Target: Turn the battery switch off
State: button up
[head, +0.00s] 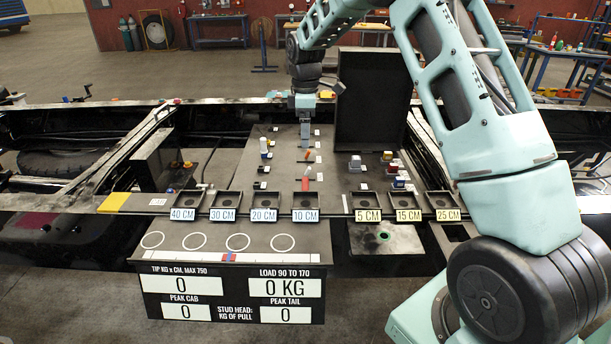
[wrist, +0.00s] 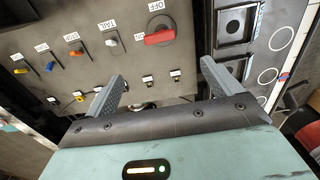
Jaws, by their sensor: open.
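The battery switch is a red rotary handle (wrist: 160,38) on a dark round base in the upper middle of the wrist view. Its handle lies roughly sideways there, with an OFF label (wrist: 157,6) above it. In the head view a small red handle (head: 305,184) shows on the panel just behind the 10 CM tray. My gripper (wrist: 162,71) is open and empty, its two fingers spread wide. The handle appears between and beyond the fingertips, without visible contact. In the head view my gripper (head: 305,138) hangs above the panel, behind the red handle.
The grey panel (wrist: 60,55) carries several toggles, including an orange one (wrist: 75,51) and a pale one (wrist: 112,42) labelled TAIL. Trays with centimetre labels, such as the 10 CM tray (head: 305,203), line the front. A dark upright plate (head: 372,100) stands right of my gripper.

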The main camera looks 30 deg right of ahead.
aim_at(305, 183)
notch_tip(305, 183, down, 17)
jog(key=p, duration=0.4)
jog(key=shift+w+f, duration=0.1)
jog(key=c, duration=1)
